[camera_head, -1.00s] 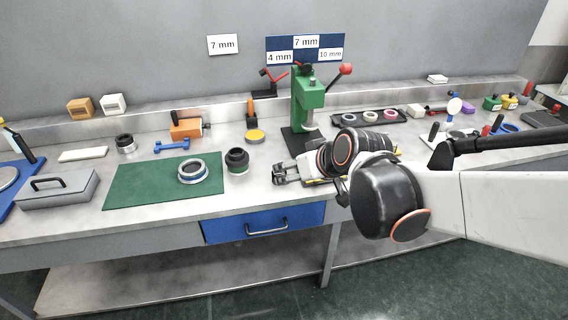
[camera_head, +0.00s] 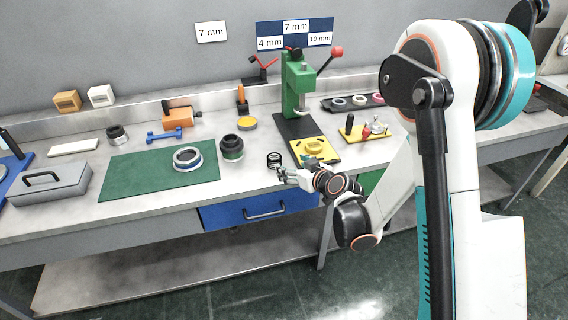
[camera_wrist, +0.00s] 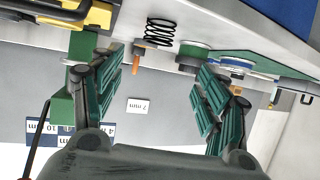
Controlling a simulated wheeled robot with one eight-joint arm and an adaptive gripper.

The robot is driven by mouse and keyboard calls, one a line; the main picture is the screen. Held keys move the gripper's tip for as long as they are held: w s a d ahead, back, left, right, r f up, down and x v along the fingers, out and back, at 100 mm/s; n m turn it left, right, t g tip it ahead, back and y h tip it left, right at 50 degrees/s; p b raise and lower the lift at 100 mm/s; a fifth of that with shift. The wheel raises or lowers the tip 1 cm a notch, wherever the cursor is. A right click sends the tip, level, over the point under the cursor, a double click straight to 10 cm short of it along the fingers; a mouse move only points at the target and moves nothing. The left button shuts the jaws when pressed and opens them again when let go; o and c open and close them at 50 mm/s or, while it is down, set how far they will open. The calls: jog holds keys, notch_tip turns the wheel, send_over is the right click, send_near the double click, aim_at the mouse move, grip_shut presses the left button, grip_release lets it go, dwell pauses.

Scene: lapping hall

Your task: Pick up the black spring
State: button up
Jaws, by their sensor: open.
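The black spring (camera_head: 273,160) is a small dark coil standing on the grey bench, right of the green mat. My gripper (camera_head: 284,173) is close beside it, on its near right side in the head view. In the wrist view the spring (camera_wrist: 160,32) shows as open black coils beyond the fingertips, between the lines of the two fingers. My gripper (camera_wrist: 160,75) has its green-padded fingers spread wide, with nothing between them. It does not appear to touch the spring.
A dark lens-like cylinder (camera_head: 231,147) stands left of the spring, by the green mat (camera_head: 130,180) with a silver ring (camera_head: 187,157). A green press (camera_head: 297,85) and a yellow plate (camera_head: 327,150) stand behind and right. A blue drawer (camera_head: 240,214) is below the bench edge.

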jog(key=f, duration=0.1)
jog(key=b, duration=0.2)
send_near(275, 158)
jog(key=x, duration=0.4)
jog(key=shift+w+a+f, duration=0.1)
jog(key=shift+w+f, duration=0.05)
jog(key=shift+f, duration=0.4)
jog(key=shift+r+b+x, duration=0.15)
jog(key=shift+b+x, duration=0.4)
jog(key=shift+x, duration=0.9)
jog(key=shift+r+b+x, duration=0.2)
jog(key=shift+b+x, duration=0.3)
jog(key=shift+x, duration=0.9)
jog(key=shift+w, duration=0.15)
jog(key=shift+c, duration=0.5)
